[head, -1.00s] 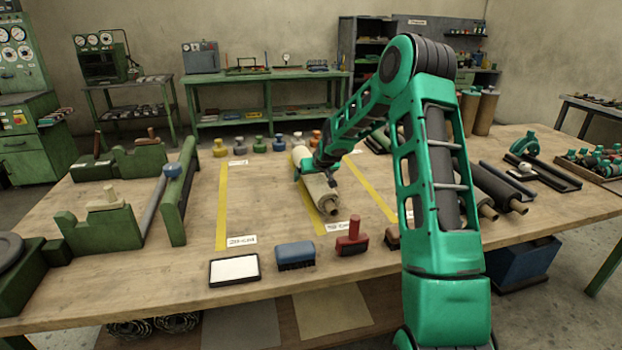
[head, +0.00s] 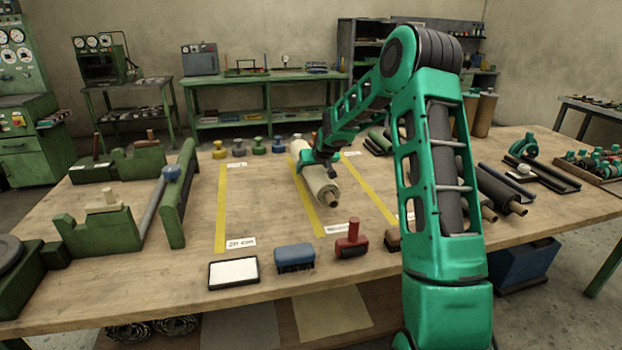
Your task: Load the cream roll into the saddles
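The cream roll (head: 319,186) lies lengthwise over the middle of the table, its thin core end towards me. My gripper (head: 319,162) reaches down across it and is shut on it near its middle. The fingertips are partly hidden by the roll and the hand. The roll's near end shows over the middle yellow line; I cannot tell exactly how high it is. Green notched stands, which look like the saddles, are at the left: a stepped block (head: 98,232) and a taller slanted one (head: 176,205).
A grey bar leans by the slanted stand. A white pad (head: 234,272), a blue brush (head: 295,257) and a red-handled stamp (head: 352,240) line the front edge. Dark rolls (head: 497,188) lie to the right of my arm. Several small knobs stand behind. The taped lane at left is clear.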

